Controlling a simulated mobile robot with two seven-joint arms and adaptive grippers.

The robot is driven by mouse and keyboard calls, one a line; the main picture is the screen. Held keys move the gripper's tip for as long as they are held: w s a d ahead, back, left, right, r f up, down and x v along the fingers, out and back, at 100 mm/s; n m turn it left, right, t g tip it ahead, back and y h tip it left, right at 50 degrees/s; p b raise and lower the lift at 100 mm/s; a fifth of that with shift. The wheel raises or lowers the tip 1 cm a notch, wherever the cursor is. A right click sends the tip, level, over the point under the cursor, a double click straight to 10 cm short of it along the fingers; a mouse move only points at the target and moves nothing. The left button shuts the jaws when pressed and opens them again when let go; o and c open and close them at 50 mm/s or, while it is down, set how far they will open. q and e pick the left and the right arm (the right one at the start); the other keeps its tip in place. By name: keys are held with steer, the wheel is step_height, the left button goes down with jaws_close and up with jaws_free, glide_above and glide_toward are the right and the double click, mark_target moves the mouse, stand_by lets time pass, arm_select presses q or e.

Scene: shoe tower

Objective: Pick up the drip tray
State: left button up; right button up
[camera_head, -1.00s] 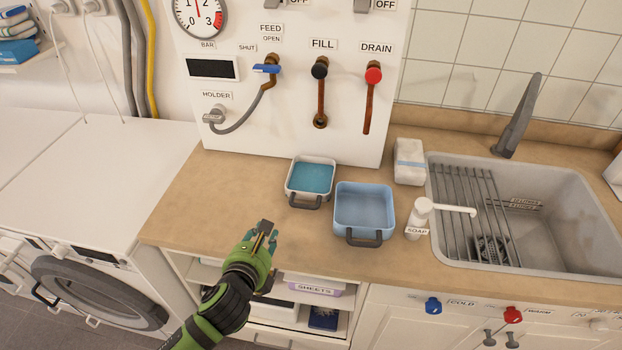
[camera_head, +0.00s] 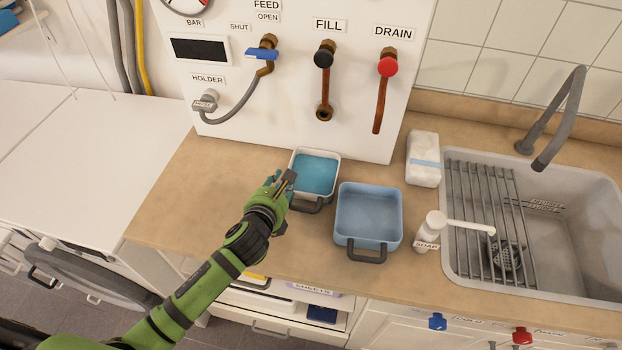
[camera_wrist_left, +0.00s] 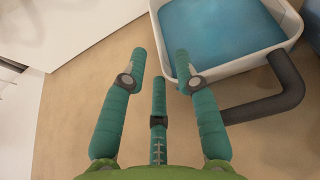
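A small white tray (camera_head: 330,159) with blue liquid in it and a dark handle stands on the counter below the panel. A larger light-blue tub (camera_head: 368,242) with a dark handle stands to its right. No label shows which is the drip tray. My left gripper (camera_head: 281,183) is at the left front corner of the white tray, near its handle. In the left wrist view my left gripper (camera_wrist_left: 160,72) has its teal fingers spread and empty. One fingertip overlaps the rim of the white tray (camera_wrist_left: 240,66) there; I cannot tell if it touches. My right gripper is out of view.
A soap dispenser (camera_head: 431,230) and a white package (camera_head: 423,158) stand between the tub and the sink (camera_head: 590,240). The panel (camera_head: 240,110) with valves and a hose rises behind. The counter left of the tray is free.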

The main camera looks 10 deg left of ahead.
arm_select(q)
steer(key=x, duration=0.2)
steer(key=shift+w+f, duration=0.15)
steer(key=shift+w, duration=0.1)
steer(key=shift+w+f, duration=0.1)
steer(key=shift+w, duration=0.1)
jaws_close()
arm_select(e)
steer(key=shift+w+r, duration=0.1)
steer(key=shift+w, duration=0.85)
